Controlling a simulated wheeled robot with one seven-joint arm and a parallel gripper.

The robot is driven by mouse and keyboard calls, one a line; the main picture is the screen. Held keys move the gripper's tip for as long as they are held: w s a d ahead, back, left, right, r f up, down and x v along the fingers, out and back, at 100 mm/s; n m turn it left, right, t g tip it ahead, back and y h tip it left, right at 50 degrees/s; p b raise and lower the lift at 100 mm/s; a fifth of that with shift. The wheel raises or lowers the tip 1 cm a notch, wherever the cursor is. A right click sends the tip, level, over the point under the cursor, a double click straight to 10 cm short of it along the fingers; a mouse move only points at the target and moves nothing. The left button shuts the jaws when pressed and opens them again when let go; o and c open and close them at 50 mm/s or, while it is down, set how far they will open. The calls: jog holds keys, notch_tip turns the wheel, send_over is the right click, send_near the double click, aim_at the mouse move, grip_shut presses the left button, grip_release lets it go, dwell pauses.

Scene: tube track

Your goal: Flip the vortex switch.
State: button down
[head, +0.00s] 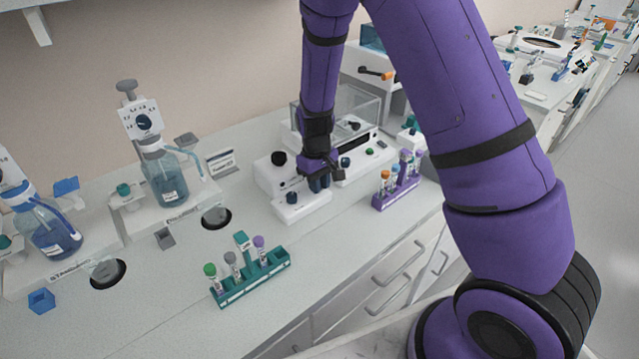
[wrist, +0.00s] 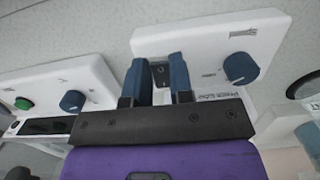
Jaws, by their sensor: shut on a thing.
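The vortex mixer (head: 303,210) is a low white box on the bench, below my gripper (head: 319,184) in the head view. In the wrist view the vortex mixer (wrist: 210,35) carries a blue dial (wrist: 241,68) and a small black switch (wrist: 160,70). My gripper (wrist: 160,78) has its two blue fingers on either side of the switch and is shut on it. The purple arm reaches down from above. In the head view the fingers hide the switch.
A white device (wrist: 55,90) with a green button stands close beside the mixer. A purple tube rack (head: 398,194) stands to the right and a teal tube rack (head: 250,277) to the front left. Bottles (head: 165,180) stand further left. Bare bench lies between the racks.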

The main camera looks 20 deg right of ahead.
jog(key=shift+w+a+r+g+h, duration=0.15)
jog(key=shift+g+h, duration=0.1)
jog(key=shift+g, duration=0.35)
jog(key=shift+w+d+f+g+h, duration=0.15)
jog(key=shift+g+h, duration=0.1)
jog(key=shift+g, duration=0.35)
jog(key=shift+a+r, duration=0.1)
jog(key=c, duration=1)
grip_release()
jog(key=v, duration=1.1)
